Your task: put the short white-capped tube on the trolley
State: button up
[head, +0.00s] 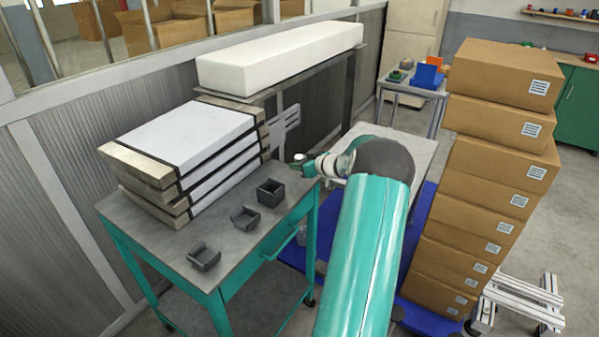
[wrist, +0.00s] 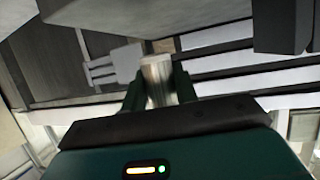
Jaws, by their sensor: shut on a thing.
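The trolley (head: 158,232) has a grey top and a teal frame with castors, at the left in the head view. My gripper (head: 304,163) is above the right edge of the trolley top, near its far right corner. In the wrist view my gripper (wrist: 158,88) has its two dark green fingers shut on a short pale tube (wrist: 157,72). The tube's upper end looks whitish, and its lower part is hidden between the fingers. In the head view only a small pale bit of the tube (head: 298,157) shows at the gripper's tip.
Stacked white panels (head: 190,140) fill the trolley's back. Small dark bins (head: 270,192), (head: 245,218), (head: 204,257) line its front half, with bare grey top around them. A tall carton stack (head: 475,205) stands right of my arm. A white block (head: 280,58) lies on a shelf behind.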

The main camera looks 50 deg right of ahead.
jog(key=shift+w+d+f, duration=0.1)
jog(key=shift+f, duration=0.8)
jog(key=shift+w+d+f, duration=0.1)
jog(key=shift+f, duration=0.75)
jog(key=shift+f, duration=0.1)
jog(key=o, duration=1)
jog(key=shift+f, duration=0.1)
jog(key=shift+s+r, duration=0.25)
jog(key=v, duration=1.1)
jog(key=shift+s, duration=0.25)
jog(key=shift+w+a+r, duration=0.1)
jog(key=shift+r, duration=0.1)
